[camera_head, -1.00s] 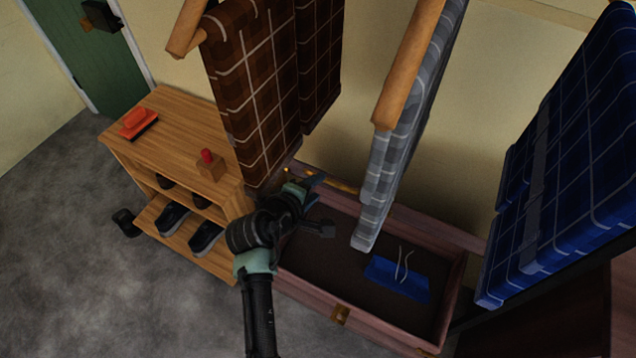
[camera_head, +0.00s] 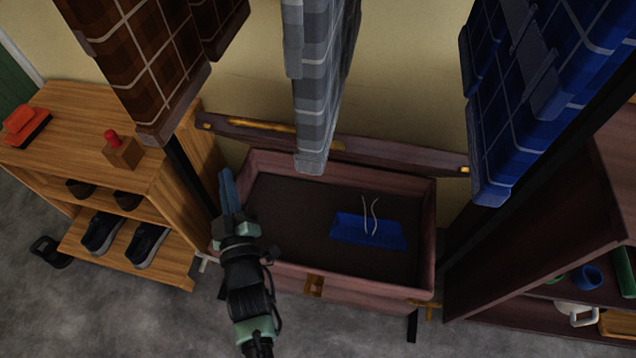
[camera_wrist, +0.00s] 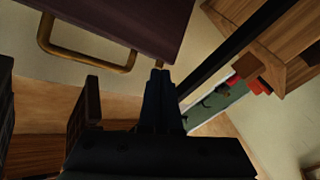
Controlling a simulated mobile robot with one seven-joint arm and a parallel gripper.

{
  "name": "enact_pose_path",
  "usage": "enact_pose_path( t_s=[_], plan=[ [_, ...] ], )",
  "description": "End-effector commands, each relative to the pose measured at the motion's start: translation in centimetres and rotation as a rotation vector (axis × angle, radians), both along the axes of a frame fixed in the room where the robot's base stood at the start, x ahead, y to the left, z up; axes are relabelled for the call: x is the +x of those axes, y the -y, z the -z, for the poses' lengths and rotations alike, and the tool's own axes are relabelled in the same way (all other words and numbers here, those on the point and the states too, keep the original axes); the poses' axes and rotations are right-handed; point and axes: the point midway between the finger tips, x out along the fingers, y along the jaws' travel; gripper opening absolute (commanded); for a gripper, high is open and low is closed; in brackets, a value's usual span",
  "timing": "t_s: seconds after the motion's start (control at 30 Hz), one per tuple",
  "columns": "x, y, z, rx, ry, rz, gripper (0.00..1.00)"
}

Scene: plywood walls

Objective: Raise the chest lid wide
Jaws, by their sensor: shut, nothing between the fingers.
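The hanging grey plaid cloth hides part of the lid. The lid and its handle (camera_wrist: 85,56) also show at the upper left of the wrist view. My gripper (camera_head: 227,188) is shut and empty at the chest's left end, apart from the handle. Its fingertips (camera_wrist: 160,75) appear just below the lid's corner in the wrist view.
Brown (camera_head: 150,65), grey (camera_head: 318,85) and blue (camera_head: 550,80) plaid cloths hang above. A wooden shoe shelf (camera_head: 80,125) stands left, a dark shelf (camera_head: 560,230) right. A dark post (camera_head: 190,175) stands near my gripper.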

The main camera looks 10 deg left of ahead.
Motion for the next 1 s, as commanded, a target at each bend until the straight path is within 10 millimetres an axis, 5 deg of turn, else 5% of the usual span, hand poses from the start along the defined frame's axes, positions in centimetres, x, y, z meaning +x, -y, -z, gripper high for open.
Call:
enact_pose_path(
  t_s=[0.03, 0.3, 0.43, 0.67, 1.0],
  plan=[
    [-0.6, 1.5, 2.4, 0.092, 0.034, 0.024, 0.0],
    [-4.2, 11.5, 4.6, 0.511, 0.266, 0.202, 0.0],
    [-5.7, 14.8, 5.2, 0.606, 0.343, 0.264, 0.0],
    [-5.7, 16.3, 4.4, 0.646, 0.383, 0.293, 0.0],
    [-0.2, 16.4, 0.6, 0.645, 0.384, 0.29, 0.0]
  ],
)
